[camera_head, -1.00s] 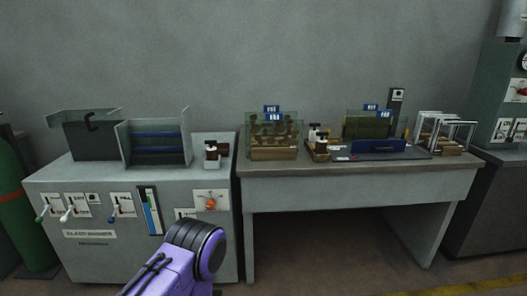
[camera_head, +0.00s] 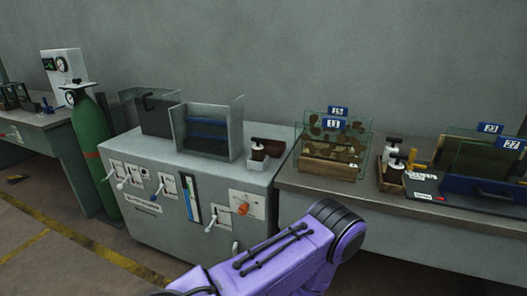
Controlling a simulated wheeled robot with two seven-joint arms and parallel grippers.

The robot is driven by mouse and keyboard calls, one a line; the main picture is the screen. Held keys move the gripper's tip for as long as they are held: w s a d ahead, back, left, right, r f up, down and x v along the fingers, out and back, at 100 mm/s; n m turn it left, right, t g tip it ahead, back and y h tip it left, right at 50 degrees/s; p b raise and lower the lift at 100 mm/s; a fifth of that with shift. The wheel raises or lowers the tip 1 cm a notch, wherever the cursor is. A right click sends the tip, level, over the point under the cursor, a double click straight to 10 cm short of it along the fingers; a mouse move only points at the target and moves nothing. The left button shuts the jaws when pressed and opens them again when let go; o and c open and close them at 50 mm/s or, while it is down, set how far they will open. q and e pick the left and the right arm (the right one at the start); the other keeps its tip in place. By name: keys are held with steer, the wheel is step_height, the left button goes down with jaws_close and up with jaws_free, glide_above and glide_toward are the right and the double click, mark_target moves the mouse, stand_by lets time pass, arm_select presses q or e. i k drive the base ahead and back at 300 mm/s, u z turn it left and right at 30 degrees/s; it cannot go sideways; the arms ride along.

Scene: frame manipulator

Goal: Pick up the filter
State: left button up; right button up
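I cannot tell for certain which object is the filter. On the right table, a glass panel with brown blotches (camera_head: 350,147) stands upright in a wooden holder (camera_head: 327,171), with blue number tags at its top. Farther right, a dark yellowish panel (camera_head: 470,158) stands behind a blue tray (camera_head: 484,188). A purple section of my own arm crosses the bottom middle, in front of the grey cabinet and table. Neither gripper shows in the view.
A grey cabinet (camera_head: 135,219) with levers carries clear and dark panels (camera_head: 208,135) and a small bottle in a brown holder (camera_head: 257,150). White-capped bottles (camera_head: 394,145) stand beside the blotched panel. A green cylinder (camera_head: 91,150) stands left of the cabinet. Floor is open at lower left.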

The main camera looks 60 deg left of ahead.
mark_target(258, 149)
steer(key=u, duration=0.55)
steer(key=i, duration=0.8)
steer(key=u, duration=0.7)
